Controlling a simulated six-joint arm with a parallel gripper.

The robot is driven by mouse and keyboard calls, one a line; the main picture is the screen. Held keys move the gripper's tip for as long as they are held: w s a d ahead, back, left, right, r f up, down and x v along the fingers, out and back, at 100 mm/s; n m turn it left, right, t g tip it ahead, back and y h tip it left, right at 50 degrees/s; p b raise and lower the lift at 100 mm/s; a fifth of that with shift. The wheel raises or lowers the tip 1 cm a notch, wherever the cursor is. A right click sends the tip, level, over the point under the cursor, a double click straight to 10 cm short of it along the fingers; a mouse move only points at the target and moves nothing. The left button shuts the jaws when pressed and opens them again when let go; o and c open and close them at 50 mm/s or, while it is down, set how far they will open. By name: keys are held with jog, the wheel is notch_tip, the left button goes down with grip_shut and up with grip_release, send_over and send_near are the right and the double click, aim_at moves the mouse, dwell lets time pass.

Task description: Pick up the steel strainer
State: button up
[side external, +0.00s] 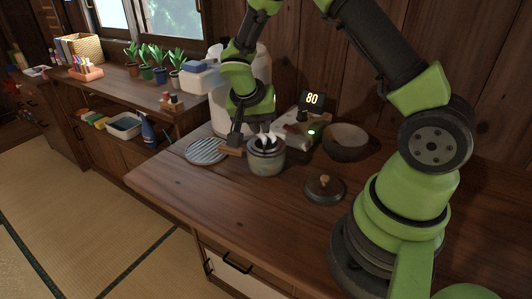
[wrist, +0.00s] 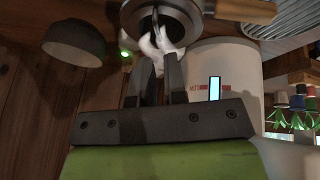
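A grey pot (side external: 266,163) stands upright on the wooden counter, with a wooden handle (side external: 232,149) pointing left. A round dark metallic rim at its mouth, possibly the steel strainer (wrist: 127,8), shows at the top of the wrist view; I cannot clearly make out the strainer's mesh. My gripper (side external: 264,139) points down over the pot's mouth, its pale tips at or just inside the opening. In the wrist view my gripper's fingers (wrist: 159,42) reach to the rim, close together, with whitish shapes at their ends. Whether they touch or hold the rim is unclear.
A striped grey round plate (side external: 206,150) lies left of the pot. A dark lid (side external: 324,188) with a wooden knob lies in front right. A brown bowl (side external: 346,143) and a device with a display reading 80 (side external: 312,99) stand behind. The front counter is clear.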

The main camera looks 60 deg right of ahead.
aim_at(266, 139)
jog(key=x, duration=0.4)
jog(key=shift+a+f, duration=0.1)
jog(key=shift+f, duration=0.1)
grip_shut()
